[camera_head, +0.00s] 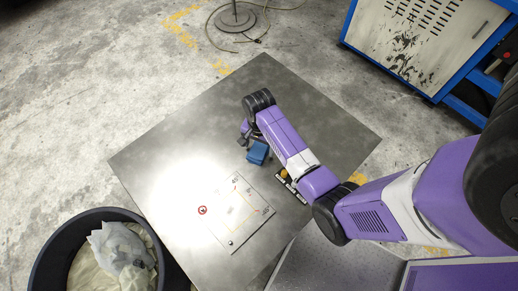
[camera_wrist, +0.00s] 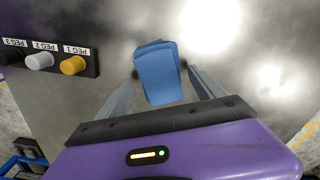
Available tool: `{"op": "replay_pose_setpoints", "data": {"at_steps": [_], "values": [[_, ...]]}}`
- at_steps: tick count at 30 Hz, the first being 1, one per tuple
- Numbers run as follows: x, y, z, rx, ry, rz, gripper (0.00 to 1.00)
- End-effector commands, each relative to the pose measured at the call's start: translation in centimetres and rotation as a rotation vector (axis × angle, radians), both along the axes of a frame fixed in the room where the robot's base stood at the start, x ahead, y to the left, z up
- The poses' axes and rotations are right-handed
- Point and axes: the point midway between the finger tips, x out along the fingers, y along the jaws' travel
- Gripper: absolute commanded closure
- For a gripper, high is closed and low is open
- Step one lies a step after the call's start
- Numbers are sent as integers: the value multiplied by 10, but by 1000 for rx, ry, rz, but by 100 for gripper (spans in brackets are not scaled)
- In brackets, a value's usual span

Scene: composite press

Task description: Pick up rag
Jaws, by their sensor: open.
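The rag is a folded blue cloth (camera_wrist: 158,72) lying on the grey metal table. In the head view the blue rag (camera_head: 257,153) is near the middle of the table, just below the end of my arm. My gripper (camera_wrist: 160,88) is open, with one finger on each side of the rag in the wrist view. The fingers stand apart from the cloth, and I cannot tell how high they are above the table. In the head view my gripper (camera_head: 246,138) is partly hidden by my own wrist.
A black peg holder (camera_wrist: 50,64) with black, white and yellow pegs stands left of the rag in the wrist view. A white marked plate (camera_head: 236,214) lies on the table (camera_head: 170,150). A black bin (camera_head: 42,263) stands at lower left. The table's upper area is clear.

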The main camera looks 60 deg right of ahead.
Motion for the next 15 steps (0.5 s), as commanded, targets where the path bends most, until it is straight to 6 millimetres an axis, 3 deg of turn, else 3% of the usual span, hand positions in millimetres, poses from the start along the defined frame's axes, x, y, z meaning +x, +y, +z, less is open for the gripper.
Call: {"op": "replay_pose_setpoints", "data": {"at_steps": [8,15], "values": [[0,0,-3,0,0,0,24],[0,0,-2,-1,0,0,71]]}}
